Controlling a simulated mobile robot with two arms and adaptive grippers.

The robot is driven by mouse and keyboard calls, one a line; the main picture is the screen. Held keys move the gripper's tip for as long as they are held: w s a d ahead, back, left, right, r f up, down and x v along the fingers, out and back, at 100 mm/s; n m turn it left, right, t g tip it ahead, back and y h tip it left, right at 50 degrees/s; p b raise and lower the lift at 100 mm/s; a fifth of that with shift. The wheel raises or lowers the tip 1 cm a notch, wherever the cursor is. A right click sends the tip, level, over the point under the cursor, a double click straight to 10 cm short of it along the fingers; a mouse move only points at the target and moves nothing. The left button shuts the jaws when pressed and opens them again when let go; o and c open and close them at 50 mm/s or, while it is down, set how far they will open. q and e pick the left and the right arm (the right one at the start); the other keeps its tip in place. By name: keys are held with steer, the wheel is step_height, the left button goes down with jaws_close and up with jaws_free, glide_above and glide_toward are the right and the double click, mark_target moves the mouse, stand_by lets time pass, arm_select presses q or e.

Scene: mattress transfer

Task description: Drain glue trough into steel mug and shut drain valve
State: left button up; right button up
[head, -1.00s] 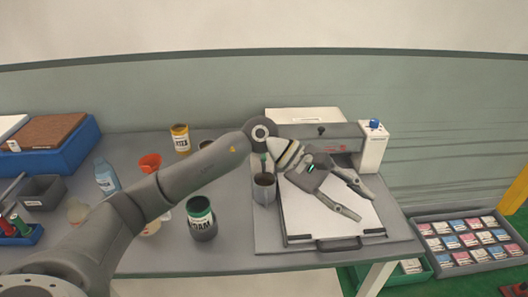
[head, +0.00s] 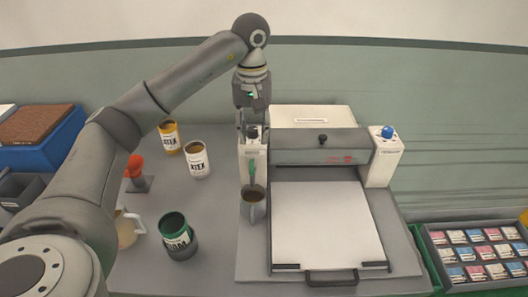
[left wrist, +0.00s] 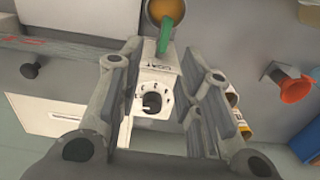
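The steel mug (head: 253,212) stands upright at the front of the glue machine's white left post (head: 252,158). A green valve lever or spout (head: 253,174) shows on the post just above it. In the left wrist view, the mug's round mouth (left wrist: 165,9) shows amber inside, with the green part (left wrist: 165,36) reaching to it. I cannot tell whether the valve is open. My left gripper (head: 252,128) points down over the black knob (head: 252,133) on the post. Its open fingers (left wrist: 160,85) frame the dial and knob (left wrist: 152,103). My right gripper is out of view.
The machine's roller cover (head: 320,147) and white bed (head: 325,220) lie right of the mug. A blue knob (head: 387,132) tops the right post. Labelled cans (head: 195,160), an open green-rimmed can (head: 178,238) and an orange-topped item (head: 135,168) stand to the left.

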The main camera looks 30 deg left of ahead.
mark_target(252, 167)
arm_select(q)
steer(key=f, duration=0.1)
steer(key=s+f, duration=0.2)
steer(key=shift+f, duration=0.3)
steer(key=f+p, duration=0.1)
steer(key=f, duration=0.4)
steer(key=shift+w, duration=0.2)
steer(key=shift+f+p, duration=0.3)
steer(key=shift+f, duration=0.3)
steer(key=shift+w+f, duration=0.1)
steer(key=shift+f, duration=0.1)
jaws_close()
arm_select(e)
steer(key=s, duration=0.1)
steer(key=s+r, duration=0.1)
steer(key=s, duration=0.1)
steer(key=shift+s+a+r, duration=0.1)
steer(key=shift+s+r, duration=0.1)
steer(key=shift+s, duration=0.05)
